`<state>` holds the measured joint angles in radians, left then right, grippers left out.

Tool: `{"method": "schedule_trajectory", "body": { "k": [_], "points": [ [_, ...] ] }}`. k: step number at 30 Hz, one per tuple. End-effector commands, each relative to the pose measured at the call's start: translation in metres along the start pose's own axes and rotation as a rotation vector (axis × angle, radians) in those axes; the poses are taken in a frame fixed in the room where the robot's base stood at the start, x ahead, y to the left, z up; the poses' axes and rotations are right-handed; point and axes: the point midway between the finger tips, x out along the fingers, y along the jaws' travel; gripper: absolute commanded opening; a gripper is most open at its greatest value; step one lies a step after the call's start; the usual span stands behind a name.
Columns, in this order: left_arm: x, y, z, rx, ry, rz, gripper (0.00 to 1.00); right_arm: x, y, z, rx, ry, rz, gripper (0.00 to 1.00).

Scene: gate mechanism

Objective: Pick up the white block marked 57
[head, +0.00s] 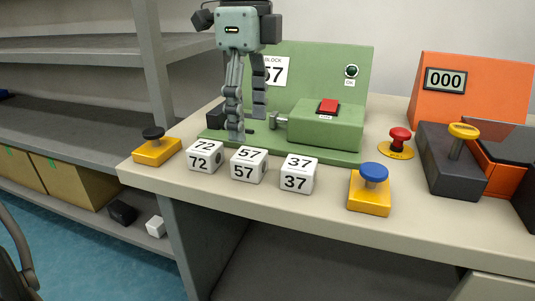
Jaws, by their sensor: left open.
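The white block marked 57 (248,165) sits on the front of the table, between the white block marked 72 (205,157) and the white block marked 37 (298,174). The three stand apart in a row. My left gripper (248,122) points down above and behind the 57 block, in front of the green panel. Its fingers are open and nothing shows between them. It looks apart from the block. My right gripper is not in view.
The green machine (325,125) with a red button (328,106) stands behind the blocks. A yellow base with a black knob (155,150) is at left, one with a blue knob (370,190) at right. A red mushroom button (399,140) and an orange console (470,80) stand further right.

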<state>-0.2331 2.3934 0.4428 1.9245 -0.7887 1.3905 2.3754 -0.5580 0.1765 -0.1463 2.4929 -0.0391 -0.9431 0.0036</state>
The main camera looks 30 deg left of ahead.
Motion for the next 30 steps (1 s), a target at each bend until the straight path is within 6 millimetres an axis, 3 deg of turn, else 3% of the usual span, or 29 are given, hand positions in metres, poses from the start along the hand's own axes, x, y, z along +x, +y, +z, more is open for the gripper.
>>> {"method": "schedule_trajectory", "body": {
  "k": [15, 24, 30],
  "points": [
    [0.067, 0.005, -0.002, -0.001, -0.001, 0.005, 0.67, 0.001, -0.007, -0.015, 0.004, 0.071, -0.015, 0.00],
    [0.074, 0.004, -0.002, -0.002, 0.000, 0.001, 0.67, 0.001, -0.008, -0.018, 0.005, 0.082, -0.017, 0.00],
    [0.073, 0.004, -0.002, -0.002, 0.000, 0.002, 0.45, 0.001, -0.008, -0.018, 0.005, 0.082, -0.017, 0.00]
  ]
}}
